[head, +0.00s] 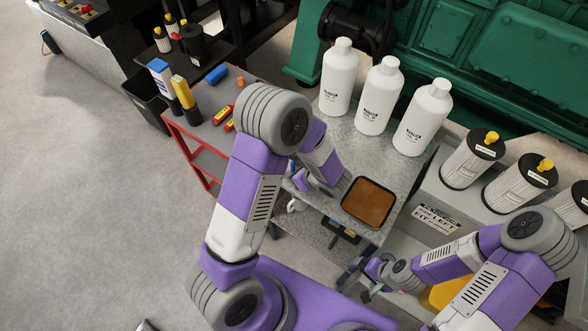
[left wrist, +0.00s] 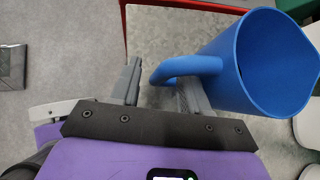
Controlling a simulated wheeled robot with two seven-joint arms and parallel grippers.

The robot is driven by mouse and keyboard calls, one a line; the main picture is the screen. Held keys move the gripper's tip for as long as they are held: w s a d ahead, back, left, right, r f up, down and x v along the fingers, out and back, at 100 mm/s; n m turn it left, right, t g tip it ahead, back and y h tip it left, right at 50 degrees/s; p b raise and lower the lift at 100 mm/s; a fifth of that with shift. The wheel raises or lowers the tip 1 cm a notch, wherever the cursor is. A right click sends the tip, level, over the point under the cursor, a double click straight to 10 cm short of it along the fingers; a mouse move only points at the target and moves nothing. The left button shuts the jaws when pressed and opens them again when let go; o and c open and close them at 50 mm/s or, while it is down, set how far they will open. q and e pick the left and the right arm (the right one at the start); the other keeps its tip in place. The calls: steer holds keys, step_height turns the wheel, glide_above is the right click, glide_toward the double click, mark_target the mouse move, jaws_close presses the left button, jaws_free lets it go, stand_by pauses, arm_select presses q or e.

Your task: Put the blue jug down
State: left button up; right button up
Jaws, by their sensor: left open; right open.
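The blue jug (left wrist: 265,60) shows at the right of the left wrist view, with its open mouth facing the camera. It appears to be over or on the grey metal worktop (head: 345,146); its base is hidden. My left gripper (left wrist: 161,82) is open, with the jug's handle (left wrist: 183,67) reaching between its fingers, near the right finger. In the head view my left arm hides the jug, and my left gripper (head: 308,196) is low over the worktop's left part. My right gripper (head: 360,284) is open and empty in front of the worktop's near edge.
Three white bottles (head: 379,95) stand along the worktop's back. A tray of brown liquid (head: 368,203) sits at its front right. A red cart (head: 205,163) with small items stands to the left. Filter canisters (head: 474,160) stand at the right. Open floor lies at left.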

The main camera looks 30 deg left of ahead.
arm_select(q)
steer(key=p+v, duration=0.1)
steer(key=v, duration=1)
steer(key=s+d+f+n+g+h, duration=0.3)
steer(key=s+f+n+g+h, duration=0.15)
steer(key=s+f, duration=0.25)
steer(key=s+d+f+n+g+h, duration=0.3)
steer(key=s+f+n+h, duration=0.25)
steer(key=s+f, duration=0.2)
step_height(320, 180, down, 6)
steer(key=w+n+t+h, duration=0.2)
steer(key=n+t, duration=0.2)
steer(key=n, duration=1)
steer(key=shift+a, duration=0.35)
steer(key=shift+f+t, duration=0.1)
steer(key=shift+t, duration=0.15)
steer(key=shift+f+b, duration=0.35)
steer(key=shift+f, duration=0.1)
